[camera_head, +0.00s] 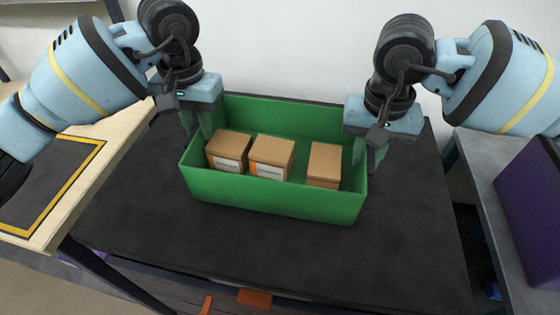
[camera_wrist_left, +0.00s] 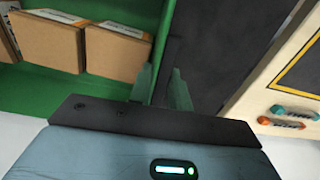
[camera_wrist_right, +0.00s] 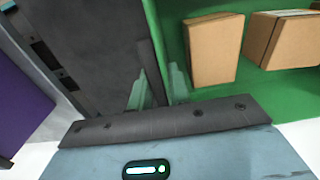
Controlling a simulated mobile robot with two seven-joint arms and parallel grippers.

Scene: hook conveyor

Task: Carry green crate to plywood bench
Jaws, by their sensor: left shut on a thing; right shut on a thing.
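The green crate (camera_head: 275,196) is over the black tabletop, open at the top, with three brown cardboard boxes (camera_head: 272,157) inside. I cannot tell whether its base touches the surface. My left gripper (camera_head: 198,128) is shut on its left end wall, and that wall also shows between the fingers in the left wrist view (camera_wrist_left: 164,40). My right gripper (camera_head: 366,152) is shut on its right end wall, which shows in the right wrist view (camera_wrist_right: 155,40). The plywood bench (camera_head: 118,138) is at the left, with a dark, yellow-bordered area on its top.
The black table (camera_head: 270,255) is bare in front of the crate. A grey surface (camera_head: 490,165) with a purple bin (camera_head: 535,205) stands at the right. Teal and orange handled items (camera_wrist_left: 290,116) lie on the bench. A white wall is close behind.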

